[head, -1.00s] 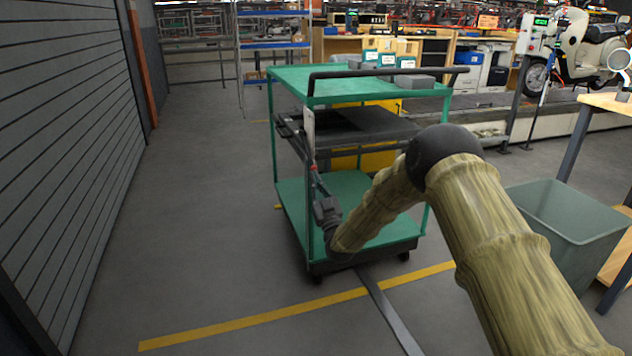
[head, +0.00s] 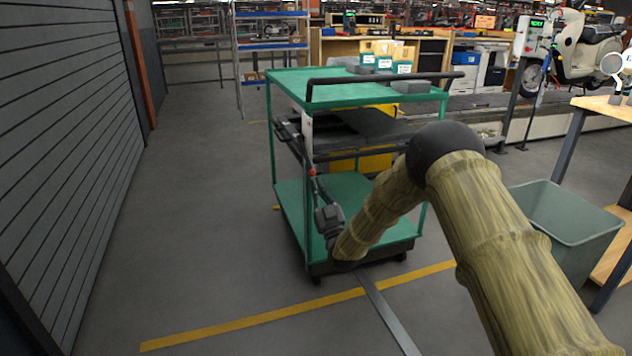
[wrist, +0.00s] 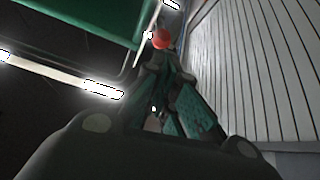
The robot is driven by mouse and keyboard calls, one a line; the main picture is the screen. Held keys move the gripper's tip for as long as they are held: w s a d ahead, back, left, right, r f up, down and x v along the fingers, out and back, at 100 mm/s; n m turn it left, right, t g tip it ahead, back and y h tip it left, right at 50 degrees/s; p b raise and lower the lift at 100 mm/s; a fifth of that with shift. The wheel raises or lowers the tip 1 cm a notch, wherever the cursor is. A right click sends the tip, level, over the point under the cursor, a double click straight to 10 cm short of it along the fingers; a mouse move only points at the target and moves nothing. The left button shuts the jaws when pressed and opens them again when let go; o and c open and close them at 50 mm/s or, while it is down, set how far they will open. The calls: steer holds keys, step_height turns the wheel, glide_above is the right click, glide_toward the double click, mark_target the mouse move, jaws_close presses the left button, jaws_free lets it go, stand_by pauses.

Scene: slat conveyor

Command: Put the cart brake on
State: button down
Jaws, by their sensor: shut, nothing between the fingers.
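The green cart (head: 290,88) stands ahead of me in the head view, with a black push handle (head: 385,78) along its top. A small red knob (head: 312,171) shows at its near left post; I take it for the brake lever's end. In the wrist view the red knob (wrist: 161,38) is just beyond my fingertips. My gripper (head: 316,184) is shut and empty, pointing up beside the post, with its tips just below the knob. In the wrist view my gripper (wrist: 165,66) overlaps the knob's lower edge closely; I cannot tell whether they touch. The lever's body is hidden.
A slatted grey wall (head: 70,130) runs along the left, with open floor between it and the cart. A grey-green bin (head: 570,225) and a wooden table (head: 605,106) stand at right. A yellow floor line (head: 230,325) crosses in front.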

step_height(320, 180, down, 8)
steer(key=s+d, duration=0.1)
steer(key=s, duration=0.1)
steer(key=shift+s+p, duration=0.25)
steer(key=shift+p, duration=0.15)
steer(key=shift+d+f, duration=0.1)
